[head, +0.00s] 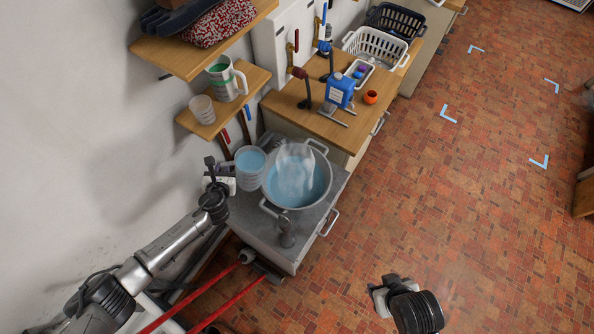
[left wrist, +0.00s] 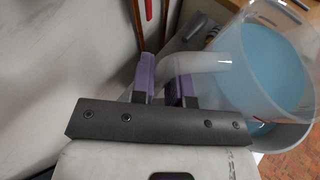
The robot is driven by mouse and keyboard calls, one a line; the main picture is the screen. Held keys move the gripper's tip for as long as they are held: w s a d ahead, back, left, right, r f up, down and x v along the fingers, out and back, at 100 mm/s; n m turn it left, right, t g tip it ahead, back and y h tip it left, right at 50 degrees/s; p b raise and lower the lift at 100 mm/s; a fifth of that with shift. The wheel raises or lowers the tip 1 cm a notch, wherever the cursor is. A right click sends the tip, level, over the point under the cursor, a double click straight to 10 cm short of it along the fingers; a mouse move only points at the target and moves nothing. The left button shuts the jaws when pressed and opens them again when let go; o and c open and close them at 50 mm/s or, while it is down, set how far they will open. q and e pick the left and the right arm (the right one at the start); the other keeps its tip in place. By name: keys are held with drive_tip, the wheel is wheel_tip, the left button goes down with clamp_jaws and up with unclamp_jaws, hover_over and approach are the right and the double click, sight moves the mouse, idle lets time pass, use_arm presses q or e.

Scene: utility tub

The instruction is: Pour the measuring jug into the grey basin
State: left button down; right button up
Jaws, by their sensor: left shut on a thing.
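My left gripper (head: 228,178) is shut on the pale handle (left wrist: 195,63) of a clear measuring jug (head: 250,168). The left wrist view shows the jug (left wrist: 232,75) with blue liquid in it. The jug looks about upright, just left of the grey basin (head: 268,206). The basin is a two-handled grey pot on a grey counter and holds blue liquid. A cloudy, see-through shape (head: 295,168) shows over the basin; I cannot tell what it is. Whether the jug touches the counter is unclear.
A grey tap (head: 286,228) stands at the basin's near edge. A wooden shelf (head: 252,84) above holds a green-marked jug (head: 226,80) and a cup (head: 202,108). A blue device (head: 341,90) stands on the wooden counter (head: 300,113) behind. Red pipes (head: 235,300) run low in front. The floor at right is open.

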sight(235, 163)
use_arm(q)
drive_tip(key=shift+w+d+r, duration=0.2)
drive_tip(key=shift+d+r, duration=0.15)
drive_tip(key=shift+r, duration=0.2)
drive_tip(key=shift+d+r+m+y+p, duration=0.2)
drive_tip(key=shift+r+m+y+p, duration=0.15)
drive_tip(key=shift+m+y+p, duration=0.25)
drive_tip(key=shift+d+r+p, duration=0.2)
drive_tip(key=shift+p, duration=0.15)
drive_tip(key=shift+d+r+m+p, duration=0.3)
drive_tip(key=shift+d+r+p, duration=0.1)
drive_tip(key=shift+d+p, duration=0.1)
drive_tip(key=shift+w+d+r+y, duration=0.15)
drive_tip(key=shift+w+d+y, duration=0.05)
drive_tip(key=shift+d+y, duration=0.2)
drive_tip(key=shift+d+m, duration=0.1)
drive_tip(key=shift+m, duration=0.3)
drive_tip(key=shift+w+d+r+y, duration=0.1)
drive_tip(key=shift+d+y, duration=0.2)
drive_tip(key=shift+d, duration=0.2)
use_arm(e)
drive_tip(key=r, duration=0.1)
drive_tip(key=d+r, duration=0.1)
drive_tip(key=r, duration=0.2)
drive_tip(key=shift+w+d, duration=0.15)
drive_tip(key=shift+w, duration=0.15)
